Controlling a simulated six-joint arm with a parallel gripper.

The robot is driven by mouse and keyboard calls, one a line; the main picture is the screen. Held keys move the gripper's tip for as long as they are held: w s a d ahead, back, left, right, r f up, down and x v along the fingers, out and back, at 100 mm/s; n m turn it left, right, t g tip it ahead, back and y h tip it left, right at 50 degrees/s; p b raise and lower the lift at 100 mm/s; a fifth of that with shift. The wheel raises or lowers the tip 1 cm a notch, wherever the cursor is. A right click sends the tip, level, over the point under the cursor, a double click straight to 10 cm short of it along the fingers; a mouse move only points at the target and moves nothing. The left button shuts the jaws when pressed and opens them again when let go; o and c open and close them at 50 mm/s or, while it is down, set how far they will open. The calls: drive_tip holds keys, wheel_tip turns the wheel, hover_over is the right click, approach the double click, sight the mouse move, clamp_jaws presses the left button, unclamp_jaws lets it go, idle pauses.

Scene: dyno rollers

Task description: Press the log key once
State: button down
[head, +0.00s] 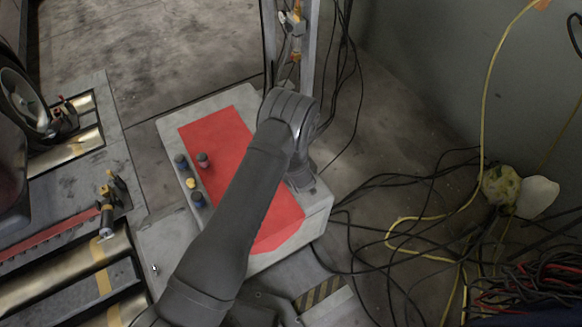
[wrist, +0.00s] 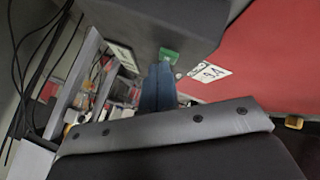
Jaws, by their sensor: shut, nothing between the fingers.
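In the wrist view my gripper (wrist: 160,68) is shut and empty, with its two dark blue-grey fingers together. Its tips are close to a small green key (wrist: 169,54) on a dark grey face; I cannot tell whether they touch it. No lettering on the key is readable, so I cannot confirm that it is the log key. In the head view my arm crosses the red-topped grey console (head: 222,138), and the arm hides the fingers and the green key.
Several knobs, including a yellow one (head: 191,183), stand along the console's left side. A metal post (head: 307,55) rises behind it. A white label (wrist: 208,72) lies on the red surface beside the fingers. Rollers (head: 85,262) are at left; loose cables (head: 400,180) lie at right.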

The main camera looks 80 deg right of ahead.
drive_tip(key=shift+f, duration=0.15)
idle(0.3)
drive_tip(key=shift+r, duration=0.85)
drive_tip(key=shift+r, duration=2.5)
wheel_tip(320, 180, up, 4)
drive_tip(key=shift+f, duration=0.1)
